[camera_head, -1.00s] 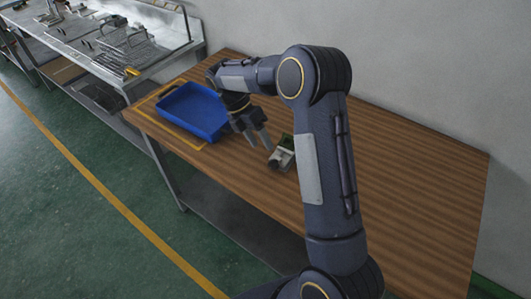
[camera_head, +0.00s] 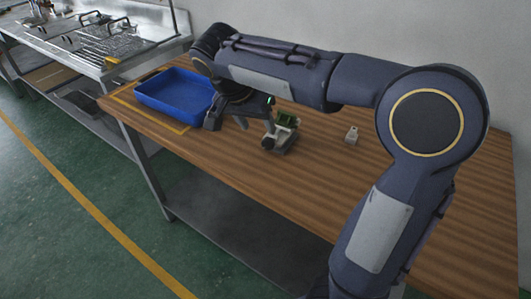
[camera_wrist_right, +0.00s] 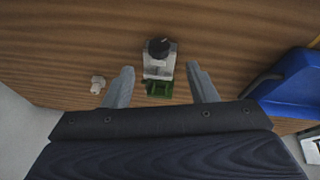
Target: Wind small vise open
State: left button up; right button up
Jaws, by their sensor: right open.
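The small vise (camera_head: 283,138) stands on the wooden table, a small grey-metal body with a dark round knob (camera_head: 267,143) at its front end. A green block (camera_head: 287,119) sits at its back end. My right gripper (camera_head: 256,125) is open and close to the left of the vise. In the right wrist view, the vise (camera_wrist_right: 159,66) lies between the two spread fingers (camera_wrist_right: 160,70), with gaps on both sides. The knob (camera_wrist_right: 158,47) points away from the palm there and the green block (camera_wrist_right: 158,89) is nearer the palm. My left gripper is not in view.
A blue tray (camera_head: 150,101) stands on the left end of the table, inside a yellow outline. A small pale metal piece (camera_head: 352,136) lies right of the vise. A wall runs behind the table. The table front is clear.

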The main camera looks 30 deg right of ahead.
aim_at(263, 141)
jog(key=shift+m, duration=0.7)
jog(key=b+x, duration=0.1)
jog(key=x, duration=0.7)
jog(key=shift+s, duration=0.1)
jog(key=c, duration=1)
jog(key=shift+r, duration=0.2)
jog(key=g+p, duration=0.1)
jog(key=p, duration=0.1)
jog(key=g+h+p, duration=0.1)
jog(key=p, duration=0.2)
jog(key=shift+w+a+n+g+h, duration=0.2)
jog(key=shift+w+n+g+h, duration=0.1)
jog(key=shift+n+g, duration=0.1)
jog(key=shift+f+g+h+p, duration=0.1)
jog(key=shift+g+h+p, duration=0.3)
jog(key=shift+g+p, duration=0.6)
jog(key=shift+w+f+n+g+h+p, duration=0.1)
jog(key=shift+f+n+g+h+p, duration=0.2)
jog(key=shift+p, duration=0.45)
